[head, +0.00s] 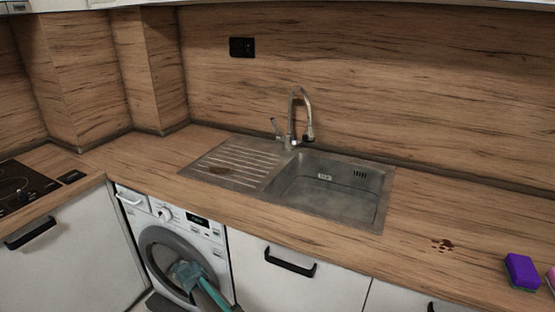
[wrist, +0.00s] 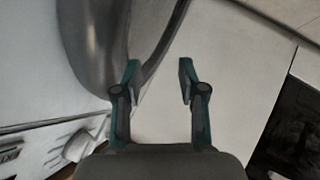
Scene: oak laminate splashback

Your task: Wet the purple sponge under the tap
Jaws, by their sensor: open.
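The purple sponge (head: 521,271) sits on the wooden worktop at the far right in the head view. The tap (head: 299,115) is a curved metal spout behind the steel sink basin (head: 325,190), near the middle. I cannot tell whether water runs. My gripper (head: 188,275) is low in front of the washing machine door, far left of the sponge and below the worktop. The wrist view shows its two teal fingers (wrist: 159,75) apart with nothing between them. The sponge, tap and sink are not in the wrist view.
A pink item (head: 551,278) lies right of the sponge, cut by the picture edge. Dark red stains (head: 443,245) mark the worktop left of it. A brown patch (head: 220,170) lies on the drainer. The hob (head: 22,186) is at left. Cabinet handles (head: 290,262) stick out below the worktop.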

